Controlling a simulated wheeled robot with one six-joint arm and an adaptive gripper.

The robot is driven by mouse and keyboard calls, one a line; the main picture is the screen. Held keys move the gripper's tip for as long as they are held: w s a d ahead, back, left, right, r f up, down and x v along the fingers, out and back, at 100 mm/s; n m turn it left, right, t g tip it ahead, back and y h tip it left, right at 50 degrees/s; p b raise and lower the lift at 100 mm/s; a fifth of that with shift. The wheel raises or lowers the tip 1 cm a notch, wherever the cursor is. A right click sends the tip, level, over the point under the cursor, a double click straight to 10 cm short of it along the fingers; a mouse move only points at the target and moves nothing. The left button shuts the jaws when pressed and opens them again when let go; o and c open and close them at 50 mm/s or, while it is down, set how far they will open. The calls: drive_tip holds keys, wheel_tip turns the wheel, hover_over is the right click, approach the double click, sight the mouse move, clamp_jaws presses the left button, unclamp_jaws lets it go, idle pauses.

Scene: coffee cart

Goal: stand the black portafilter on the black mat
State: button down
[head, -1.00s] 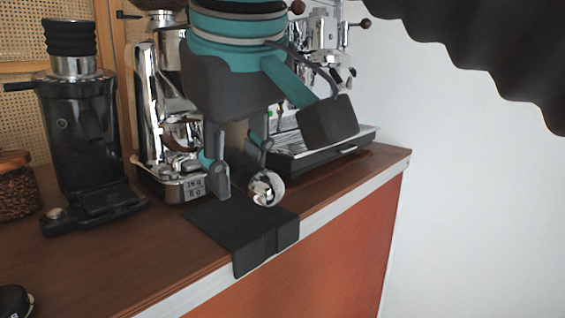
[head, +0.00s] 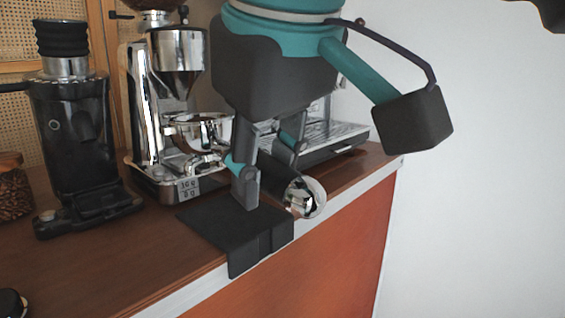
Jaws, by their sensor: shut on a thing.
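The black portafilter shows as a thick black handle (head: 280,181) with a chrome end cap facing me. My gripper (head: 268,171) is shut on this handle, with one finger on each side. The handle lies slanted, its capped end toward the front right. A chrome cup and spout in front of the silver grinder look like the portafilter's head; the left finger hides the join. The black mat (head: 222,226) lies on the counter and folds over its front edge. The handle is over the mat's back right side; I cannot tell how large the gap is.
The silver grinder (head: 142,100) stands close behind the mat, with a small display at its base. A black grinder (head: 75,130) stands at the left. A chrome espresso machine (head: 335,135) is behind my gripper.

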drive_tip(key=s+d, duration=0.5)
drive_tip(key=d, duration=0.1)
drive_tip(key=shift+s, duration=0.15)
idle(0.4)
